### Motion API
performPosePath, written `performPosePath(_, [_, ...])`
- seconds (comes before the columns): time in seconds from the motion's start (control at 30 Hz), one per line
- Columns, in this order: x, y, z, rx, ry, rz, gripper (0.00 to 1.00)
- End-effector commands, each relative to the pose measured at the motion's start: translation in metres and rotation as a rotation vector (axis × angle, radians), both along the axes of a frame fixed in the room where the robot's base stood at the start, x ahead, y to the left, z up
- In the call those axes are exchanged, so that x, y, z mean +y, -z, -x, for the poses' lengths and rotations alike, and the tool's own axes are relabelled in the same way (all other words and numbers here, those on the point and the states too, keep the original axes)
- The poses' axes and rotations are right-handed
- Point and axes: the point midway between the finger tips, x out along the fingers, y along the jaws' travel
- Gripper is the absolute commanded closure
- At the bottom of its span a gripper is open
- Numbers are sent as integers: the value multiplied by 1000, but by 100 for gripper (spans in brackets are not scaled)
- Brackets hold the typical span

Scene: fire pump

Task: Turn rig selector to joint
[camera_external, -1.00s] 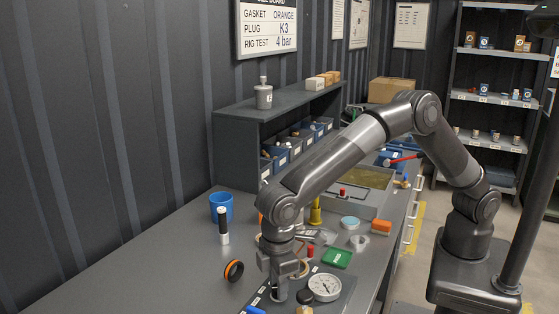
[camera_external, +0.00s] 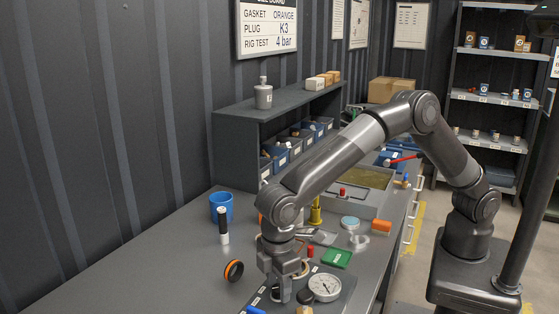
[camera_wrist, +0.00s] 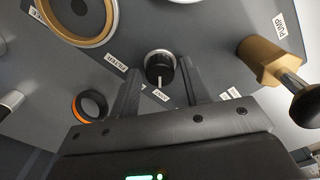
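The rig selector (camera_wrist: 160,65) is a round black knob in a pale ring with a white pointer, seen in the wrist view. The pointer faces the small label (camera_wrist: 160,97) just below it, which is upside down and hard to read; it may say JOINT. My gripper (camera_wrist: 160,82) is open, with one finger on each side of the knob's lower part. I cannot tell whether the fingers touch it. In the external view my gripper (camera_external: 285,297) points down at the bench panel, and it hides the selector.
A gauge (camera_external: 324,288) lies close right of my gripper. A brass fitting with a black knob (camera_wrist: 268,62) is right of the selector in the wrist view.

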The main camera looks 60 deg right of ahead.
Motion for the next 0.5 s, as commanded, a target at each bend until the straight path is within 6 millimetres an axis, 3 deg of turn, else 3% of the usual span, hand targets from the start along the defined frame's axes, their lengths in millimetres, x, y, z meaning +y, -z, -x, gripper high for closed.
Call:
performPosePath(0.33, [0, -1, 0, 0, 0, 0, 50])
performPosePath(0.5, [0, -21, 0, -1, 1, -2, 50])
